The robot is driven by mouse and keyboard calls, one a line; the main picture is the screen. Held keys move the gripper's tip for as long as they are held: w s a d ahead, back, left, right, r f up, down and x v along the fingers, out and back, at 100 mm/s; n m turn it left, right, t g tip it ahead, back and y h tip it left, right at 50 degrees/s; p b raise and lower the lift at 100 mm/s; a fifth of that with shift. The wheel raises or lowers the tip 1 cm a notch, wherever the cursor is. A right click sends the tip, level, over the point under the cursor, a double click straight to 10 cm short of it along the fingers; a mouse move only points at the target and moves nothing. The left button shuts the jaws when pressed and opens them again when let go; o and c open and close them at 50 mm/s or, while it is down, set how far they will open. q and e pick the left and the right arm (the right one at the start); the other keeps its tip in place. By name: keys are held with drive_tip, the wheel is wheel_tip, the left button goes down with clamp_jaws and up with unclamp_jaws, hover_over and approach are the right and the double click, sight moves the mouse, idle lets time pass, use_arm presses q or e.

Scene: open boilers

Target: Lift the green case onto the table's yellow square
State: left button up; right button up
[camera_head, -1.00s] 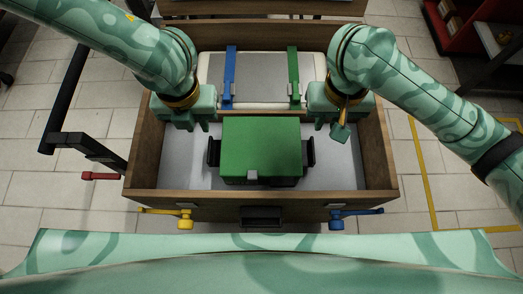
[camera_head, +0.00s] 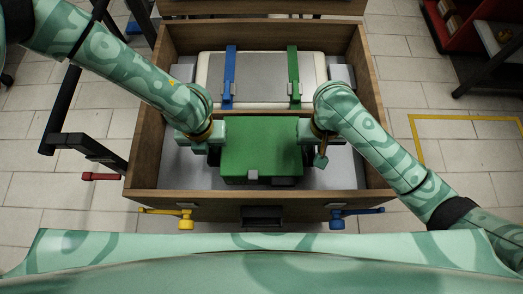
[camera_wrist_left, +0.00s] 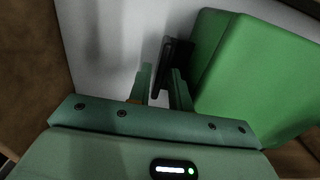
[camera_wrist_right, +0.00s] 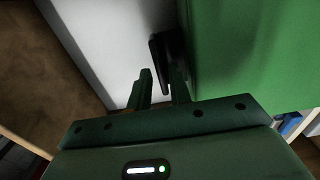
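The green case (camera_head: 261,150) sits upright in the front compartment of a wooden crate (camera_head: 150,165). It has a black handle on each side; the left handle (camera_wrist_left: 173,60) and right handle (camera_wrist_right: 160,58) show in the wrist views. My left gripper (camera_head: 212,151) is at the case's left side, with its fingers apart around the left handle. My right gripper (camera_head: 309,142) is at the right side, with its fingers apart around the right handle. Neither gripper visibly clamps a handle. The table's yellow square is not in view.
Behind the case, a pale box (camera_head: 262,75) carries a blue strap (camera_head: 230,75) and a green strap (camera_head: 294,75). A yellow latch (camera_head: 180,215) and a blue latch (camera_head: 340,217) hang on the crate's front. A red shelf (camera_head: 450,40) stands at the far right.

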use_arm(q)
clamp_jaws()
use_arm(e)
clamp_jaws()
drive_tip(key=shift+r, duration=0.1)
